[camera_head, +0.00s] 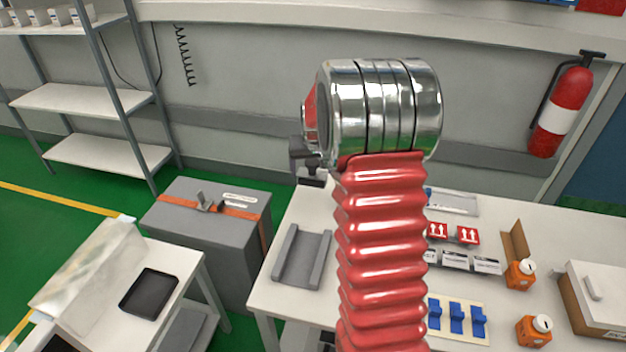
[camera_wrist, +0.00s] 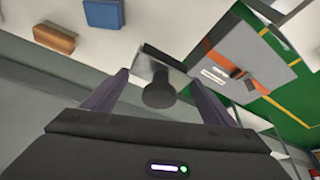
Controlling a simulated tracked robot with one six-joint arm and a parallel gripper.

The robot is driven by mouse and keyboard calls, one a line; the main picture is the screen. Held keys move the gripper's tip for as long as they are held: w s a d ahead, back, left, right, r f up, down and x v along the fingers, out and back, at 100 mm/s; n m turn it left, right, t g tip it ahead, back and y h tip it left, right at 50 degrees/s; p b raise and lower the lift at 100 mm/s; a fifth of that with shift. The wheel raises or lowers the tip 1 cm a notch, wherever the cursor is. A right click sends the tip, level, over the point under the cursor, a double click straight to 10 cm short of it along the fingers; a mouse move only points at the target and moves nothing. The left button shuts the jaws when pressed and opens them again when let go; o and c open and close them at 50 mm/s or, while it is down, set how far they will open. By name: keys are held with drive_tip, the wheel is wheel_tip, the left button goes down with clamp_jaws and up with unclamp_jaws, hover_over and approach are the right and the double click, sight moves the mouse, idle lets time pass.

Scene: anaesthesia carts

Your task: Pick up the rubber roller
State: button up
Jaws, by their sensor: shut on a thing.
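My gripper (camera_wrist: 158,82) shows in the wrist view with its two fingers on either side of a held object. I take this object to be the rubber roller (camera_wrist: 158,92); it has a dark rounded end towards the camera and a paler flat part behind it. The fingertips meet the sides of this paler part. In the head view my red arm hides most of the gripper. A small dark part shows left of the arm's metal joint, above the table's back left corner; I cannot tell there whether it is gripper or roller.
The white table (camera_head: 268,290) bears a grey channel-shaped holder (camera_head: 290,275), red-labelled boxes, blue clips and orange bottles. A grey case (camera_head: 185,235) with an orange strap stands to the left. A side table holds a black tray (camera_head: 150,292). A fire extinguisher (camera_head: 568,100) hangs at right.

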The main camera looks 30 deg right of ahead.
sight(312, 161)
drive_tip(key=shift+r, duration=1.7)
